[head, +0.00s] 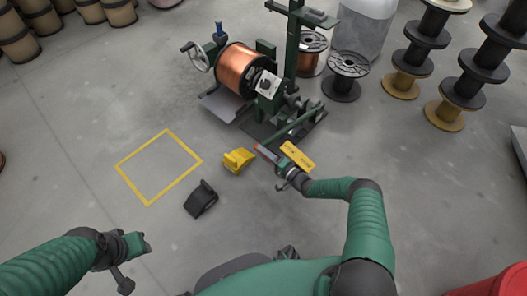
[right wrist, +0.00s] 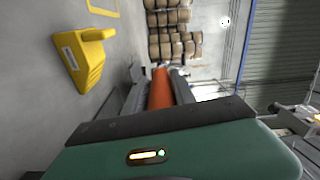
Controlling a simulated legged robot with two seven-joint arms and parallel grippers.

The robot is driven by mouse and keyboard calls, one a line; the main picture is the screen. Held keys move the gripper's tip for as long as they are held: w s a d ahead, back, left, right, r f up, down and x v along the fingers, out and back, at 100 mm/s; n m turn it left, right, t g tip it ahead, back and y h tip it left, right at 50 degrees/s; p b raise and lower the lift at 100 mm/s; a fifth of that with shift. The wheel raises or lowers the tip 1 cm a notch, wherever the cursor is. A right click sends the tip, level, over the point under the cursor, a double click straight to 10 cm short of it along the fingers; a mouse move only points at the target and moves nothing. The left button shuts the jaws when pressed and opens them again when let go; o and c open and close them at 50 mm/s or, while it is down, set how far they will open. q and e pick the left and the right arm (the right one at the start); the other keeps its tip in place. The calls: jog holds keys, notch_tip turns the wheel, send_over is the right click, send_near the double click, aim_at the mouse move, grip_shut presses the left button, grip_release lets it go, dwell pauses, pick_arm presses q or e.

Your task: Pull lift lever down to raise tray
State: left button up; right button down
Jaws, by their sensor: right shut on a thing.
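The green machine (head: 268,100) holds a copper spool (head: 241,70) above a grey sloped plate (head: 222,106), which may be the tray. My right gripper (head: 268,154) is low in front of the machine, shut on the lift lever's orange-red grip. In the right wrist view this grip (right wrist: 160,90) lies between the two dark fingers.
A yellow wedge block (head: 238,160) and a black one (head: 201,198) lie on the floor near a yellow-outlined square (head: 118,166). A yellow plate (head: 297,156) is beside my right gripper. Stacked black spools (head: 430,40) stand at right.

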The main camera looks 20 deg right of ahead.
jog(key=shift+d+f, duration=0.25)
jog(key=shift+d, duration=0.05)
jog(key=c, duration=1.3)
grip_release()
jog(key=shift+f, duration=0.15)
jog(key=shift+o, duration=0.9)
jog(key=shift+f, duration=0.1)
jog(key=shift+a, duration=0.1)
jog(key=shift+s, duration=0.1)
jog(key=p+v, duration=0.7)
jog(key=v, duration=0.9)
jog(key=shift+s, duration=0.3)
